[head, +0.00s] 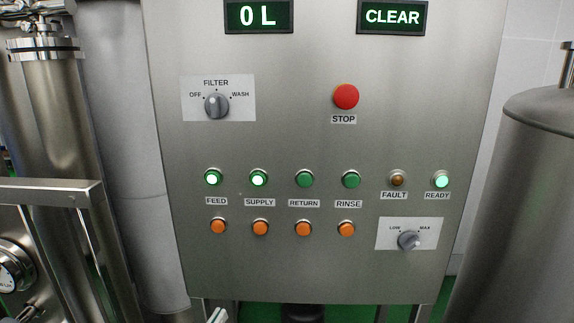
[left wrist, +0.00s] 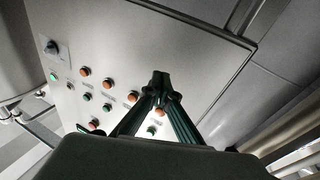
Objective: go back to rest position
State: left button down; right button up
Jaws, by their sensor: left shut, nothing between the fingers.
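My left gripper (left wrist: 159,80) shows in the left wrist view with its dark fingers together at the tips and nothing between them. The control panel (head: 300,270) fills the middle of the head view, and it appears tilted behind the fingers in the left wrist view (left wrist: 180,45). In the head view only a small pale piece shows at the bottom edge, and I cannot tell whether it is the gripper. The fingers overlap the panel's buttons in the wrist picture; I cannot tell the exact distance. My right gripper is not in view.
The FEED lamp (head: 213,178), SUPPLY lamp (head: 258,178) and READY lamp (head: 441,180) are lit. The displays read 0 L (head: 258,16) and CLEAR (head: 391,17). A red STOP button (head: 346,96) protrudes. Steel vessels stand left (head: 50,130) and right (head: 530,200).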

pick_arm(q)
jog(key=s+a+f+g+y, duration=0.1)
jog(key=s+f+g, duration=0.1)
jog(key=s+f, duration=0.4)
jog(key=s+a+f+g+y, duration=0.1)
jog(key=s+f, duration=0.4)
jog(key=f, duration=0.7)
jog(key=s+a+f+m+g+y, duration=0.1)
jog(key=s+a+f+g+y, duration=0.1)
jog(key=s+f, duration=0.4)
notch_tip(320, 180, down, 3)
jog(key=shift+s+a+f+g, duration=0.1)
jog(key=shift+s+a+g, duration=0.3)
jog(key=shift+g, duration=0.7)
jog(key=shift+w+a, duration=0.1)
